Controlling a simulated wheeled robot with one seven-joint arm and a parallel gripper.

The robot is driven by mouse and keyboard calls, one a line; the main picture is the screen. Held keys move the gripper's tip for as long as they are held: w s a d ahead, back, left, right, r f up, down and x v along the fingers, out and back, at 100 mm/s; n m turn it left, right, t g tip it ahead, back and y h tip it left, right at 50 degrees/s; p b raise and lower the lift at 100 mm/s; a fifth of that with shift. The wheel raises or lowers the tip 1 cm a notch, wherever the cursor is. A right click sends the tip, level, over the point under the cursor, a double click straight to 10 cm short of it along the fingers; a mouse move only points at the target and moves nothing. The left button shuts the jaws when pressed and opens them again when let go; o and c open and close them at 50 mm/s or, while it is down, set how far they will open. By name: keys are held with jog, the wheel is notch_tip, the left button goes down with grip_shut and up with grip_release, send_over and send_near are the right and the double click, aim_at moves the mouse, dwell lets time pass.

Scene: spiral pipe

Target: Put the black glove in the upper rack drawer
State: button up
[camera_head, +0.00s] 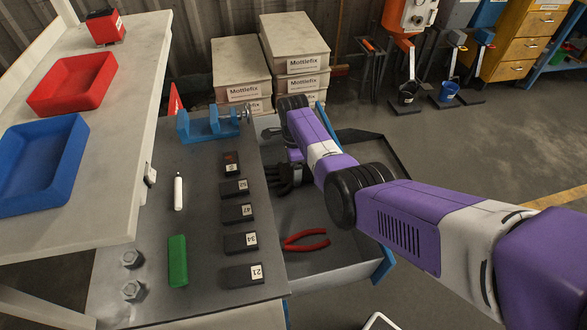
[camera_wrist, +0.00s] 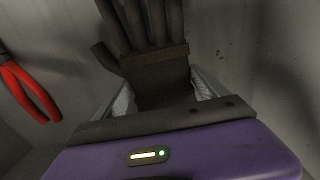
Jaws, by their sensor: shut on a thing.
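The black glove (camera_head: 284,181) hangs below my wrist in the head view, over the open drawer. Its fingers and cuff fill the upper middle of the wrist view (camera_wrist: 150,55). My gripper (camera_wrist: 163,95) is shut on the cuff end of the glove, with a jaw on each side. In the head view the jaws are mostly hidden by my own wrist. The open grey drawer (camera_head: 318,262) stands out to the right of the workbench. I cannot tell whether the glove touches the drawer floor.
Red pliers (camera_head: 306,239) lie in the drawer, left of the glove in the wrist view (camera_wrist: 25,90). Several black labelled blocks (camera_head: 238,213), a green block (camera_head: 177,261) and a blue vise (camera_head: 208,124) are on the workbench (camera_head: 208,255). A shelf with trays rises at left.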

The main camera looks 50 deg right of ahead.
jog(key=shift+f, duration=0.15)
jog(key=o, duration=1.5)
notch_tip(320, 180, up, 12)
jog(key=shift+r+p, duration=0.15)
jog(key=shift+p, duration=0.45)
